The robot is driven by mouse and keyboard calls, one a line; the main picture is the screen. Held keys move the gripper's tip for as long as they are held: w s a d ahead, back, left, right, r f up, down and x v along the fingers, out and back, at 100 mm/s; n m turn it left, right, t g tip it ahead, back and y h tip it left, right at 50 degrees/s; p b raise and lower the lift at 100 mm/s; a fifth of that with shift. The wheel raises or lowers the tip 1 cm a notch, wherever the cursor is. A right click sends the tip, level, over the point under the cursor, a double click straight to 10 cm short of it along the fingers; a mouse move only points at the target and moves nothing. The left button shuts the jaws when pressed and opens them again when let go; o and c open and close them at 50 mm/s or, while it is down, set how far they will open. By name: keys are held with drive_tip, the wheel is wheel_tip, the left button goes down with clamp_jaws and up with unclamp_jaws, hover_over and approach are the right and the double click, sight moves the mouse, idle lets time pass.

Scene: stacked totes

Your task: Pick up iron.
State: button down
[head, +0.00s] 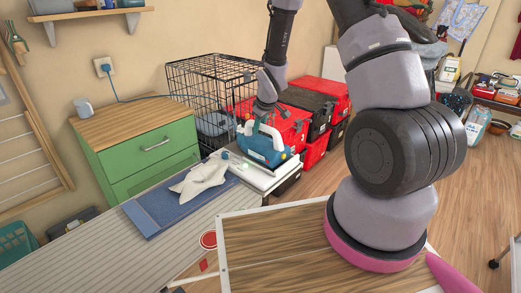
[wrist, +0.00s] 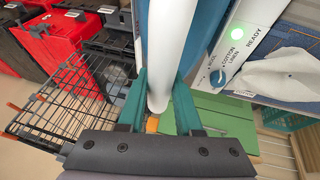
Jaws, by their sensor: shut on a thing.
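The iron (head: 263,148) is blue-teal with a pale handle. It is at the far end of the ironing board, over a white base (head: 262,174); I cannot tell whether it touches the base. My gripper (head: 265,112) comes down on it from above and is shut on its handle. In the wrist view, the white handle (wrist: 160,55) runs between the teal fingers of my gripper (wrist: 160,108). The iron's underside is hidden.
A white cloth (head: 203,177) lies on a blue pad (head: 160,209) on the grey board (head: 95,248). A green drawer cabinet (head: 145,150) stands left, and a black wire crate (head: 205,85) behind. Red and black totes (head: 325,100) are stacked close behind the iron.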

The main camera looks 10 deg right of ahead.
drive_tip(key=shift+w+r, duration=0.1)
drive_tip(key=shift+r, duration=0.1)
wheel_tip(320, 180, up, 10)
drive_tip(key=shift+f, duration=0.1)
idle(0.4)
